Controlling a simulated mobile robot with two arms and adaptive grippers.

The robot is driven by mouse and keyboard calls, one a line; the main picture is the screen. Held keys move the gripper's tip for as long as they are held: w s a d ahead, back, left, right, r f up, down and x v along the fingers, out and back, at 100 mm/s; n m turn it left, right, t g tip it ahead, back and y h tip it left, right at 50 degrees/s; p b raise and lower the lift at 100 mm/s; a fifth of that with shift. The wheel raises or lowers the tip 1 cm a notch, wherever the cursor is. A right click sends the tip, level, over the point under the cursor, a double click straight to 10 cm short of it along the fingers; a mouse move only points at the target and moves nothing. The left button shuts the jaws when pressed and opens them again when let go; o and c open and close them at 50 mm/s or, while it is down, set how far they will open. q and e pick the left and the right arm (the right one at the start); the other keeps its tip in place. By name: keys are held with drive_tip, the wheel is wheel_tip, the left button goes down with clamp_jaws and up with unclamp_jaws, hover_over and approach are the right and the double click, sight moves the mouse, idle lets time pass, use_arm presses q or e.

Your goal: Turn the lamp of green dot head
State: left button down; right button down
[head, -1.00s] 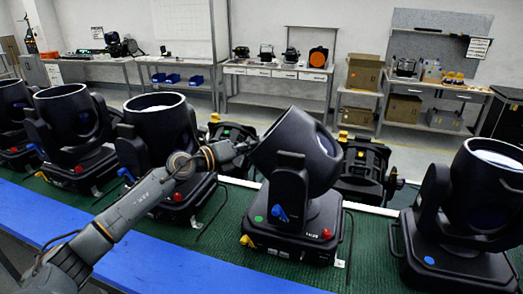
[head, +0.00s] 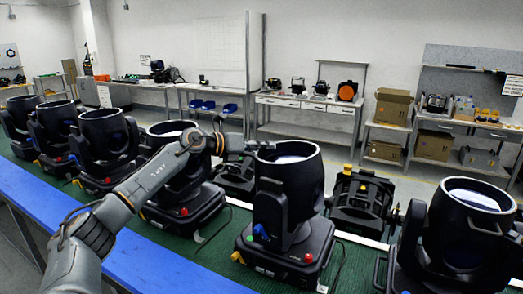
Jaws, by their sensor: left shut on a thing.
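The green dot head is a black moving-head light. Its green dot (head: 249,239) sits on the front left of its base (head: 282,254), beside a blue lever and a yellow latch. Its lamp (head: 293,192) stands about upright in the yoke, with the round opening facing up. My left gripper (head: 252,147) is at the upper left side of the lamp, near the rim, and is shut on the lamp's side. The exact grip point is small and partly hidden by the fingers. My right gripper is not in view.
Several similar black heads (head: 102,145) stand in a row to the left. A blue dot head (head: 463,240) stands at the right. Low black units (head: 360,197) sit behind on the green mat (head: 195,250). A blue table edge (head: 150,262) runs along the front.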

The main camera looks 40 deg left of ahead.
use_arm(q)
drive_tip(key=shift+w+d+r, duration=0.1)
drive_tip(key=shift+d+r, duration=0.35)
drive_tip(key=shift+r, duration=0.25)
drive_tip(key=shift+d+r, duration=0.1)
drive_tip(key=shift+d, duration=0.35)
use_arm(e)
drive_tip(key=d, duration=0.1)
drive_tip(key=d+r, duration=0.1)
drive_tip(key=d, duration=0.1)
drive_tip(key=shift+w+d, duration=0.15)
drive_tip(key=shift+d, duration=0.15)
use_arm(q)
drive_tip(key=shift+f, duration=0.2)
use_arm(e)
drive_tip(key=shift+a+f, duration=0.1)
use_arm(q)
drive_tip(key=c, duration=1.4)
unclamp_jaws()
drive_tip(key=shift+d+f, duration=0.1)
drive_tip(key=shift+d, duration=0.05)
drive_tip(key=shift+c, duration=0.2)
drive_tip(key=shift+d, duration=0.15)
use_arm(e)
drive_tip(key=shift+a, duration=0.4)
